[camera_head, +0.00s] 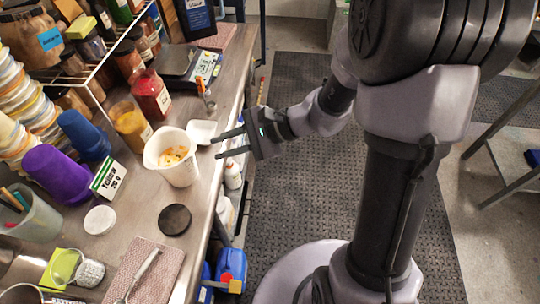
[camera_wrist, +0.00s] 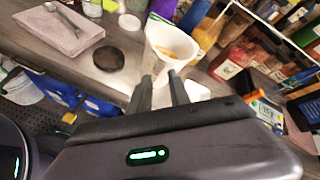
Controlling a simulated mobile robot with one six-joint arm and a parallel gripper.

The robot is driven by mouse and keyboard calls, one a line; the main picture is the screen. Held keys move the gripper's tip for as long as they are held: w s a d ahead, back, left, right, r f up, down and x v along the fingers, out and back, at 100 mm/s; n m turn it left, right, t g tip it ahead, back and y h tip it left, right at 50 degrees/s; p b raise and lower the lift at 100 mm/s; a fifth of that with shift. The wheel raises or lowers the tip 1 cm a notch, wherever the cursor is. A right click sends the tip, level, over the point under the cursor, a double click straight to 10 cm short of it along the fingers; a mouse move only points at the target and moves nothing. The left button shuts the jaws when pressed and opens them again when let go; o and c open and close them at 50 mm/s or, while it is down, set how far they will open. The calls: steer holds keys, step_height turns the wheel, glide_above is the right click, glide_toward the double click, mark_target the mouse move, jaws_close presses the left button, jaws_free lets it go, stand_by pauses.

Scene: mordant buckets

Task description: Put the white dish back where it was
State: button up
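The white dish (camera_head: 202,131) is a small, shallow, squarish dish on the metal counter, just right of a white beaker. In the wrist view the white dish (camera_wrist: 196,90) shows partly behind my fingers. My gripper (camera_head: 215,147) reaches over the counter edge from the right, its fingers apart with nothing seen between them. Its upper fingertip is close to the dish's near edge; I cannot tell if they touch. In the wrist view my gripper (camera_wrist: 161,78) points toward the white beaker (camera_wrist: 170,45), which holds orange-yellow pieces; the beaker also shows in the head view (camera_head: 172,165).
A scale (camera_head: 174,60), red jar (camera_head: 151,95) and amber jar (camera_head: 131,125) stand behind the dish. A dark round lid (camera_head: 174,219), white lid (camera_head: 99,219) and folded cloth (camera_head: 150,270) with a spoon lie nearer.

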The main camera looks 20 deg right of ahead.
steer(key=s+r+n+g+h, duration=0.2)
steer(key=s+r+n+h, duration=0.35)
steer(key=s, duration=0.55)
steer(key=s+d+r+n+t+h, duration=0.4)
steer(key=s+d+r, duration=0.1)
steer(key=d, duration=0.3)
steer(key=shift+d+r, duration=0.15)
steer(key=shift+r, duration=0.4)
